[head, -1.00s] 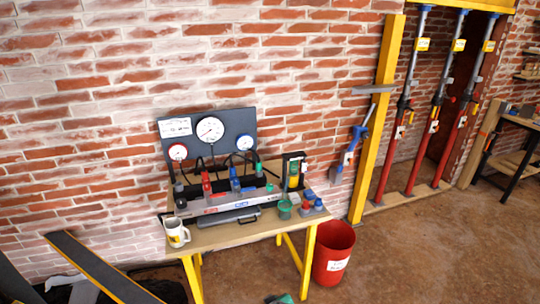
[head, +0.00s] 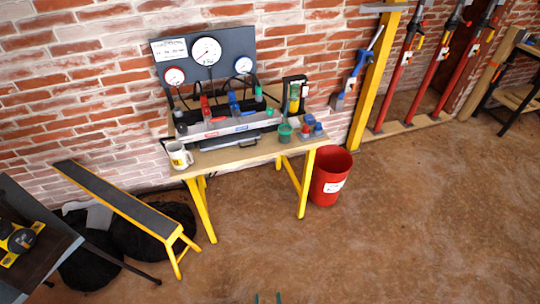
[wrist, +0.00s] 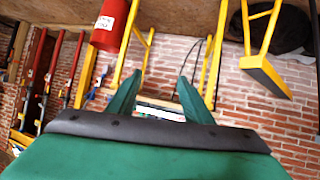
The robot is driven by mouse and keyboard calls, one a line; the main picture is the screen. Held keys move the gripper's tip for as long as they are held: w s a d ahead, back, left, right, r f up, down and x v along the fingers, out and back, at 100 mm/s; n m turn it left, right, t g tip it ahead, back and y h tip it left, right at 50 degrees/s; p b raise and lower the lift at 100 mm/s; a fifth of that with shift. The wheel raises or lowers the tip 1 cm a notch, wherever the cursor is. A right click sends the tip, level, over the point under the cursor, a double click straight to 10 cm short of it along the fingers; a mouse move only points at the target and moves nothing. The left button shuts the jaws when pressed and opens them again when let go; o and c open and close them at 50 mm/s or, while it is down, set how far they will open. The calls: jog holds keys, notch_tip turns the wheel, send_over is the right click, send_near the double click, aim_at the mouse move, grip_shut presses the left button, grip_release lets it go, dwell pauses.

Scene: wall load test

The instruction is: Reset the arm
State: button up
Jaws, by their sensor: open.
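My gripper (wrist: 155,98) is open and empty in the wrist view, its two green fingers spread apart. In the head view only the tips of my gripper (head: 268,298) show at the bottom edge, over the brown floor. The wrist view is upside down, with the floor at the top. The small work table (head: 240,155) with yellow legs stands against the brick wall, well beyond the gripper. Nothing is between the fingers.
The table bears a gauge panel (head: 207,52), a mug (head: 179,156) and small tools. A red bin (head: 328,178) stands right of it. A narrow yellow-legged bench (head: 125,200) and black bags (head: 88,265) are at left. Red props (head: 400,75) stand at right. The middle floor is clear.

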jog(key=s+r+m+t, duration=0.1)
jog(key=s+r+t, duration=0.2)
jog(key=s+r, duration=1.1)
notch_tip(320, 180, up, 4)
jog(key=shift+d+f, duration=0.1)
jog(key=shift+d, duration=0.25)
